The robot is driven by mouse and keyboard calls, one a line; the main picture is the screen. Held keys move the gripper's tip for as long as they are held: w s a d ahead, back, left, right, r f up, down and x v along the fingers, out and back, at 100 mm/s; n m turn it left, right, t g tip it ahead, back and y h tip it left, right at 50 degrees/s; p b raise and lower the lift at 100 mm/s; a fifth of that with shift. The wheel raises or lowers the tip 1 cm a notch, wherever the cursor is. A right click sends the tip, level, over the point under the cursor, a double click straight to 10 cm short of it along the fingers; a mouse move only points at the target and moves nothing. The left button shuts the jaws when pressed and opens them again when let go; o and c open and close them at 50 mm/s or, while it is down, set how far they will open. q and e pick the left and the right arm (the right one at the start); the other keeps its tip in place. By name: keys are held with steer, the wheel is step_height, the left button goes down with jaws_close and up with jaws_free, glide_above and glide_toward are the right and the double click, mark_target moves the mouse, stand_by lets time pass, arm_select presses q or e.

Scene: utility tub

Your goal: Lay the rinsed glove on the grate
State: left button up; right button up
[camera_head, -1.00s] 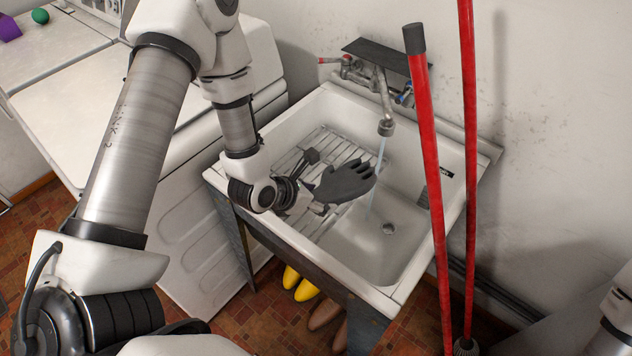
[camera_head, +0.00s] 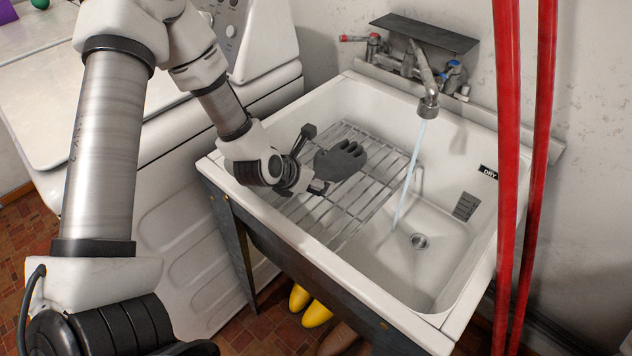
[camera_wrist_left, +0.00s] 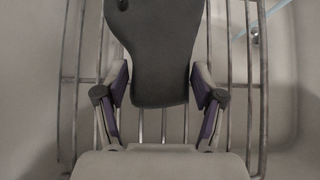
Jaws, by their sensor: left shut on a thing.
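A dark grey rubber glove (camera_head: 342,160) is held over the wire grate (camera_head: 370,205) in the left part of the white tub. My left gripper (camera_head: 318,187) is shut on the glove's cuff end. The left wrist view shows the glove (camera_wrist_left: 155,50) between the two fingers (camera_wrist_left: 158,90), with the grate bars (camera_wrist_left: 255,100) beneath. I cannot tell whether the glove touches the grate. My right gripper is not in view.
Water runs from the tap (camera_head: 428,100) into the basin right of the grate, near the drain (camera_head: 419,241). Red poles (camera_head: 508,150) stand in front of the tub's right side. A white appliance (camera_head: 180,190) stands left of the tub (camera_head: 325,245).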

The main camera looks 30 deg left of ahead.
arm_select(q)
steer(key=shift+w+f, duration=0.1)
steer(key=shift+f, duration=0.35)
steer(key=o, duration=1.4)
steer(key=shift+r, duration=0.35)
steer(key=p+v, duration=0.9)
steer(key=v, duration=0.3)
steer(key=shift+f, duration=0.15)
